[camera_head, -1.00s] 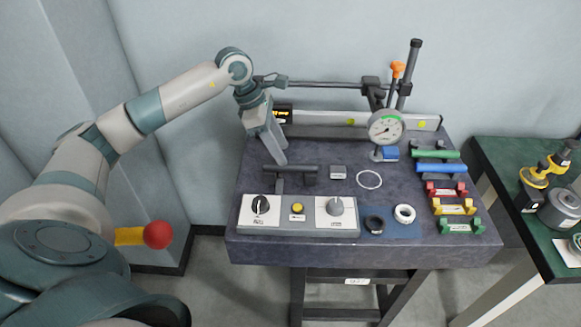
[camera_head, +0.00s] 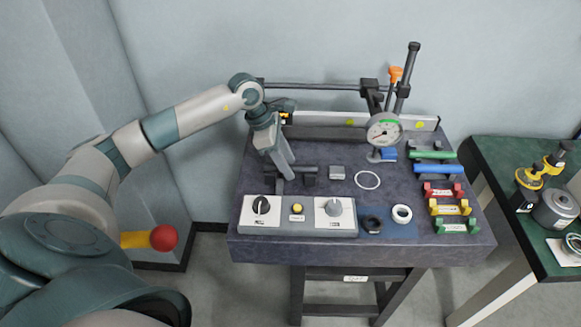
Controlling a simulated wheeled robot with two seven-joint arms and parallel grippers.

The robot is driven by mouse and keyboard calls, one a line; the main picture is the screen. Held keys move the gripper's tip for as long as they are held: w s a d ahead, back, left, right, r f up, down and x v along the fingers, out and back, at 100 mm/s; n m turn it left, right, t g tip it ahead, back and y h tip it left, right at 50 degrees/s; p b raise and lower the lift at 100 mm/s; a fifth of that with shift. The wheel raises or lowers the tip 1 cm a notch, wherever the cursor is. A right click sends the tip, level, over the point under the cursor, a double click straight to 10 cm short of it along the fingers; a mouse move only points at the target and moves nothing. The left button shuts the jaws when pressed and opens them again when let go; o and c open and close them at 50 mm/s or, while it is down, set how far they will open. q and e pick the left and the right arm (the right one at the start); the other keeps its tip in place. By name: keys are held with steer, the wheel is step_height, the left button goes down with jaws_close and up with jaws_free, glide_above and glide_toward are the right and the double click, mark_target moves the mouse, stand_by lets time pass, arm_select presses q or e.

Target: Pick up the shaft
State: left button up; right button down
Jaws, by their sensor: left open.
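A short dark shaft (camera_head: 309,170) lies crosswise on a dark support behind the control panel. My left gripper (camera_head: 288,176) points down over its left half and hides part of it. Its fingers are open. I cannot tell whether they touch the shaft or stand around it. Other rods lie in holders at the table's right: a green one (camera_head: 434,155) and a blue one (camera_head: 438,169). My right gripper is not in view.
The control panel (camera_head: 297,215) fills the table's front left. A dial gauge (camera_head: 384,132) on a stand rises at the back. A metal block (camera_head: 337,172), a thin ring (camera_head: 367,180), a black ring (camera_head: 373,225) and a white ring (camera_head: 402,214) lie mid-table. Coloured blocks line the right.

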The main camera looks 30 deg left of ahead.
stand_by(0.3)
arm_select(q)
jaws_close()
steer(key=shift+r, duration=0.15)
